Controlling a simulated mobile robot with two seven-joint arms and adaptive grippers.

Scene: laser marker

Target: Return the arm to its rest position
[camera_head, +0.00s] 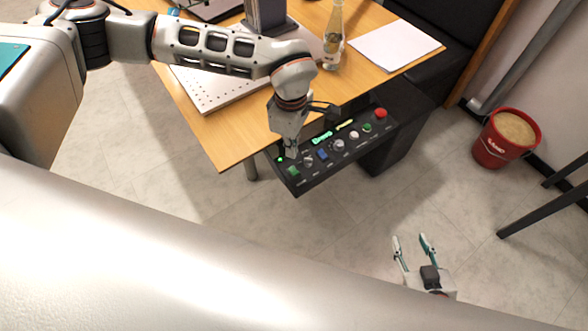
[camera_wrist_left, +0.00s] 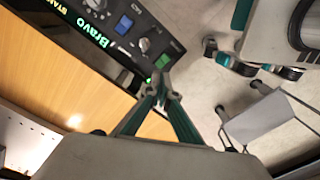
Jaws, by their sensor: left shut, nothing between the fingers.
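My left gripper (camera_head: 290,156) points down over the left end of a black control panel (camera_head: 312,180) at the table's front edge. Its teal fingers come together in the left wrist view (camera_wrist_left: 163,84), shut and empty. The fingertips are close to a green button (camera_head: 293,170), which also shows in the wrist view (camera_wrist_left: 161,62); I cannot tell whether they touch it. My left arm reaches across the table from the left. My right gripper (camera_head: 413,241) is low at the bottom right, its two fingers apart and empty, away from the table.
The panel carries a blue button (camera_head: 323,154), a knob (camera_head: 337,146) and a red button (camera_head: 380,113). A glass bottle (camera_head: 333,40) and white paper (camera_head: 396,45) are on the wooden table (camera_head: 225,135). A red sand bucket (camera_head: 493,148) stands right. Open floor lies in front.

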